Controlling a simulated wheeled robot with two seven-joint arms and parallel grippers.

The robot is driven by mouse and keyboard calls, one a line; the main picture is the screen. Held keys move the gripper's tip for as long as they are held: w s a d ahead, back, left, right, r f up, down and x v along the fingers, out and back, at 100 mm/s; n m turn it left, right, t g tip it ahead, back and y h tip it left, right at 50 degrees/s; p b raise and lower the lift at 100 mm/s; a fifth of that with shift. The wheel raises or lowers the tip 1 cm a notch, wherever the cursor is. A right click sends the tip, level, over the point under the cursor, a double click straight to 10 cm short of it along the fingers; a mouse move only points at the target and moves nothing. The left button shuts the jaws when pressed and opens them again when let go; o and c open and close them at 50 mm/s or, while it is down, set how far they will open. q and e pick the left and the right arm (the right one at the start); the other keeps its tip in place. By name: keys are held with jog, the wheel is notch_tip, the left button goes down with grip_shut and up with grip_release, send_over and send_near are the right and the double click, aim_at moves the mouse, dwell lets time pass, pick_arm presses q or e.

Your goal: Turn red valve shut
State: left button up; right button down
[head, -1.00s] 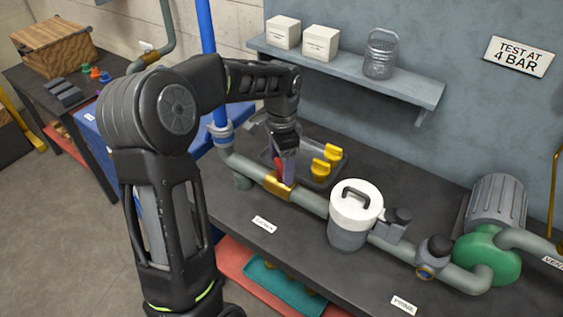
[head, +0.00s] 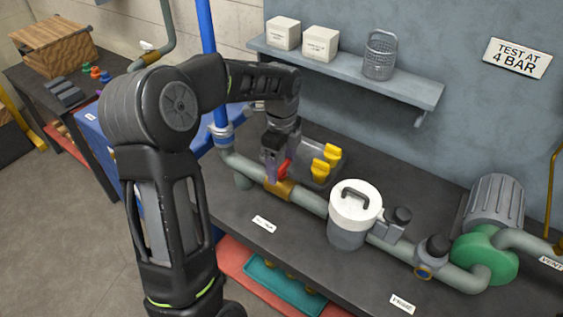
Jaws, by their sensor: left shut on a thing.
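The red valve handle (head: 284,169) sits above a brass valve body (head: 280,188) on the grey-green pipe that runs along the bench. My left gripper (head: 272,172) points down at the valve and is shut on the red handle, at its left side. The gripper's fingers hide part of the handle, so its exact angle is hard to tell. My right gripper is not in the view.
A white-lidded filter housing (head: 355,210) stands to the right on the pipe, with a green pump (head: 487,257) further right. A shelf (head: 350,75) overhangs behind. A blue upright pipe (head: 209,60) stands left.

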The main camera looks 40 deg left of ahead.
aim_at(282, 167)
pick_arm(q)
jog(key=shift+m, duration=0.6)
jog(key=o, duration=1.4)
notch_tip(282, 167, up, 8)
jog(key=shift+f+b, duration=0.1)
jog(key=shift+b, duration=0.45)
